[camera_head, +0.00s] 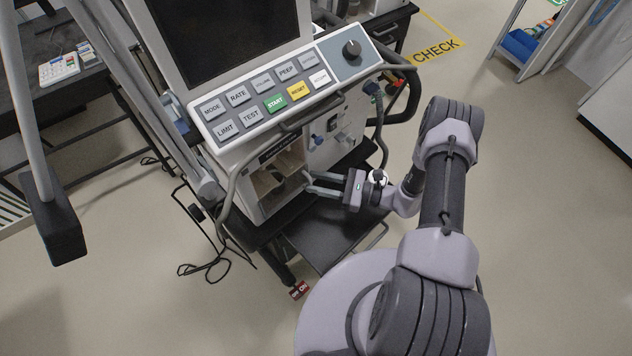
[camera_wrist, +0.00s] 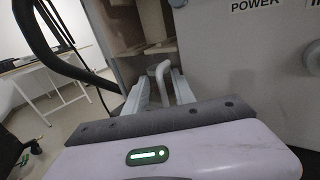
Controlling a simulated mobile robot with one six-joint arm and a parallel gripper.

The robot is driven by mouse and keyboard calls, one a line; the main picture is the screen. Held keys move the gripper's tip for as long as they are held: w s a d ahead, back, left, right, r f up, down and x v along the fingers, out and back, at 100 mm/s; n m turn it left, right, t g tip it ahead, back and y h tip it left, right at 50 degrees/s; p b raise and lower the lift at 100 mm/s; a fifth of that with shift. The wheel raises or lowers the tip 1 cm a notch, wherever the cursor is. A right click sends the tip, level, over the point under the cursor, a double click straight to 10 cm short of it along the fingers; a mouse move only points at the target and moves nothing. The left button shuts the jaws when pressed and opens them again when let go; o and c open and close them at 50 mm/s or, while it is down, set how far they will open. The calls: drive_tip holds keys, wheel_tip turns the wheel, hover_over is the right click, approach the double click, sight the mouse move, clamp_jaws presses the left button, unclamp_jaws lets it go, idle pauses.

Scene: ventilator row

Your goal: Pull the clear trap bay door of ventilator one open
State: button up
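The ventilator (camera_head: 235,165) stands tilted in the head view, with its trap bay (camera_head: 272,188) low on the front; the bay's wooden-coloured inside also shows in the wrist view (camera_wrist: 145,50). The clear door itself is hard to make out, so I cannot tell how far it stands open. A pale curved handle (camera_wrist: 162,72) shows in front of the bay in the wrist view. My gripper (camera_head: 314,183) reaches in from the right at the bay's right side. Its two fingers (camera_wrist: 163,92) are apart, one on each side of the handle, with gaps visible; contact cannot be seen.
A panel marked POWER (camera_wrist: 255,50) is right of the bay. The keypad panel (camera_head: 270,95) overhangs above. A dark lower shelf (camera_head: 325,230) lies below my gripper. Loose cables (camera_head: 210,268) lie on the floor at left. Open floor (camera_head: 545,200) is at right.

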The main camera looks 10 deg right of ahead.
drive_tip(key=shift+w+a, duration=0.1)
drive_tip(key=shift+a, duration=0.15)
drive_tip(key=shift+c, duration=0.4)
clamp_jaws()
idle(0.9)
